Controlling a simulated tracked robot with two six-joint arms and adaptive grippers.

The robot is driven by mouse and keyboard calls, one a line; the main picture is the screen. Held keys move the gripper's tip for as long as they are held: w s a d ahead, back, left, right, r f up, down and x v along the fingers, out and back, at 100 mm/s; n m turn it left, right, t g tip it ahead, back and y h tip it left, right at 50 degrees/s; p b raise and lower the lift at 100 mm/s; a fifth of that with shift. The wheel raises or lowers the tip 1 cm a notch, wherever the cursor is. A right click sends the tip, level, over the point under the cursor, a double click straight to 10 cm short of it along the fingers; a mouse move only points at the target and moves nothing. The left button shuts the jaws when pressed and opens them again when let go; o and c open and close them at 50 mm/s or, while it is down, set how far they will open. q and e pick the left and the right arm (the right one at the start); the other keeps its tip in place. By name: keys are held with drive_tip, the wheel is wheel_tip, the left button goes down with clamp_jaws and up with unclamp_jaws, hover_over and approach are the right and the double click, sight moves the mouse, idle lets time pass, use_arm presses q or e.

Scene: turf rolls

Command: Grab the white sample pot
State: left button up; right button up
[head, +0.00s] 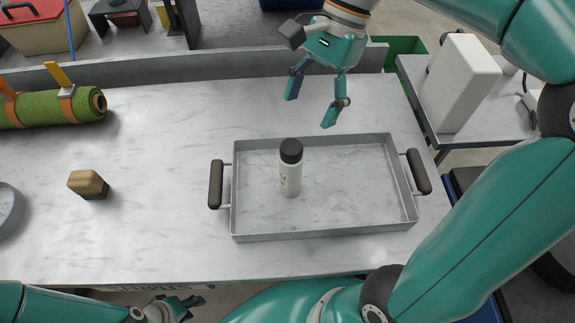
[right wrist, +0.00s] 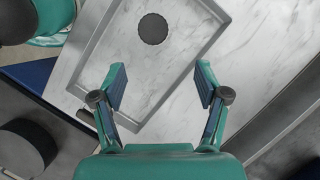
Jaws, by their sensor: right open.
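The white sample pot (head: 290,182) stands upright in a shallow grey tray (head: 350,228), left of the tray's middle, with a black lid. In the right wrist view only its round dark lid (right wrist: 153,28) shows, ahead of the fingertips; its body is hidden. My right gripper (head: 309,109) is open and empty above the tray's far edge, behind the pot and apart from it. Its two spread fingers also show in the right wrist view (right wrist: 161,84). My left gripper (head: 188,305) is low at the bottom edge, near the table's front; its jaw state is unclear.
The tray has dark handles (head: 216,184) at both ends. A small brown-topped block (head: 88,184) sits to its left. A green turf roll (head: 50,110) with orange straps lies at the back left. A white box (head: 460,84) stands on a side table. The tray's right half is clear.

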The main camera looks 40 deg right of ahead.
sight(299, 141)
drive_tip(key=b+x, duration=0.1)
drive_tip(key=x, duration=0.7)
drive_tip(key=shift+s+d, duration=0.15)
drive_tip(key=shift+s, duration=0.05)
drive_tip(key=shift+x, duration=2.9)
drive_tip(key=shift+s, duration=0.2)
drive_tip(key=shift+r, duration=0.1)
drive_tip(key=c, duration=1.3)
